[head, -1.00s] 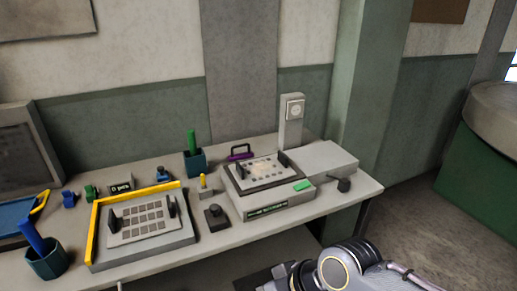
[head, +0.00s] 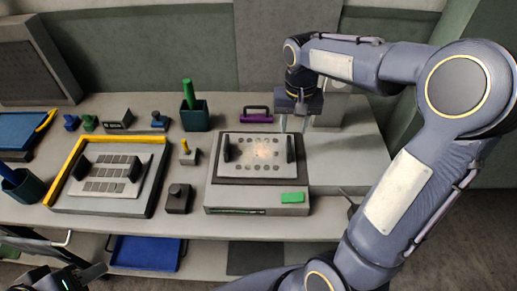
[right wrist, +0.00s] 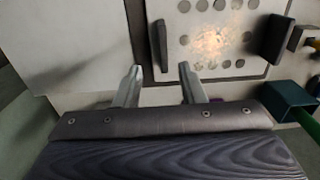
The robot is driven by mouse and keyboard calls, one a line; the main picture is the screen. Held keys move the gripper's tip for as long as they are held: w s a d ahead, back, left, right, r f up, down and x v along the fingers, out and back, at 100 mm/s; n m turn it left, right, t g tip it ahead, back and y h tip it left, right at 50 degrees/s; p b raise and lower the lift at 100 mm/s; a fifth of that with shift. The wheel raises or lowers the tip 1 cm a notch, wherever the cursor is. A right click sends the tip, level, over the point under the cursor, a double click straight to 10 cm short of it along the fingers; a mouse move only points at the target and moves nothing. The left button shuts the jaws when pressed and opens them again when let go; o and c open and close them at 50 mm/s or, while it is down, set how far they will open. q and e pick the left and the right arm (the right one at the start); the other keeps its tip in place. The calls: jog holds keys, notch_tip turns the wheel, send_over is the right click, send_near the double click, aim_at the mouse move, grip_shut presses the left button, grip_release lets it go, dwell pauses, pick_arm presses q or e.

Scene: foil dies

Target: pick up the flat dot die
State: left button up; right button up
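The flat dot die (head: 240,166) is a light plate with rows of round dots and two dark upright grips. It lies on the grey machine (head: 225,200), and it also shows at the top of the right wrist view (right wrist: 182,66). My right gripper (head: 293,124) is open and empty, behind and to the right of the die, apart from it. In the right wrist view its two fingers (right wrist: 161,72) stand apart near one dark grip (right wrist: 159,45). My left gripper (head: 88,277) is partly in view at the lower left; its opening is unclear.
A plate with rectangular slots (head: 78,187) lies in a yellow-edged fixture (head: 104,140) to the left. A purple handle (head: 257,113) and a dark green cup (head: 195,118) stand behind. A black knob block (head: 178,200) is left of the machine. A blue tray (head: 145,252) is below.

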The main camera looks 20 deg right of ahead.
aim_at(289, 143)
jog(key=f, duration=0.5)
jog(key=f+p, duration=0.1)
jog(key=f, duration=0.1)
jog(key=shift+a+f, duration=0.25)
jog(key=shift+f, duration=0.1)
jog(key=shift+c, duration=0.5)
grip_shut()
jog(key=shift+w+r, duration=0.1)
dwell(0.4)
